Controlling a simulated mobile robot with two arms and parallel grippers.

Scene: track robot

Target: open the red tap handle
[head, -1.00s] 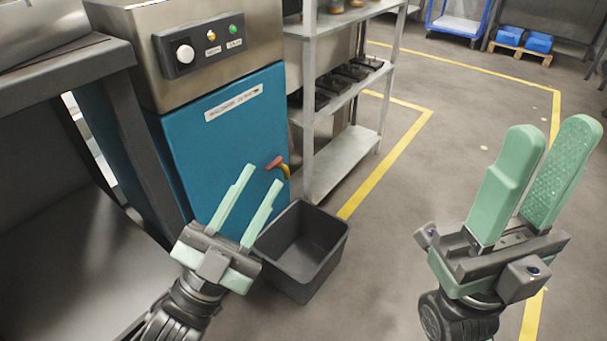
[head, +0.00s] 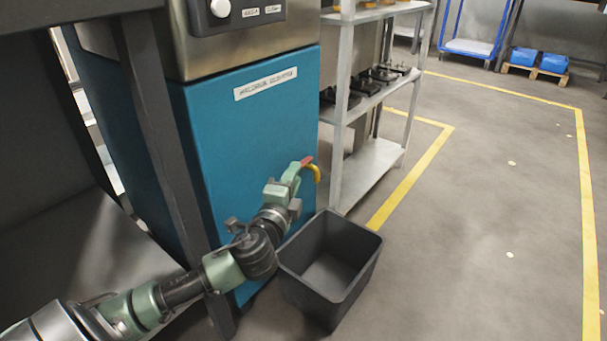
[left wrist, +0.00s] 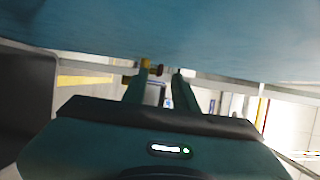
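The red tap handle (head: 307,160) shows as a small red piece just beyond my left gripper's fingertips in the head view. The yellow tap body (head: 317,174) curves down beside it, on the right edge of the blue cabinet (head: 255,150). My left gripper (head: 296,172) reaches up to the tap. In the left wrist view its two fingers (left wrist: 161,80) stand apart. A small dark red piece (left wrist: 160,69) shows in the gap near the tips, and a yellow part (left wrist: 145,64) is by the left fingertip. Contact cannot be told. My right gripper is out of view.
An empty dark grey bin (head: 373,245) stands on the floor below the tap, close to my left forearm. A metal shelf rack (head: 345,130) stands right of the cabinet. A dark table frame (head: 160,130) is at left. Open floor lies to the right.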

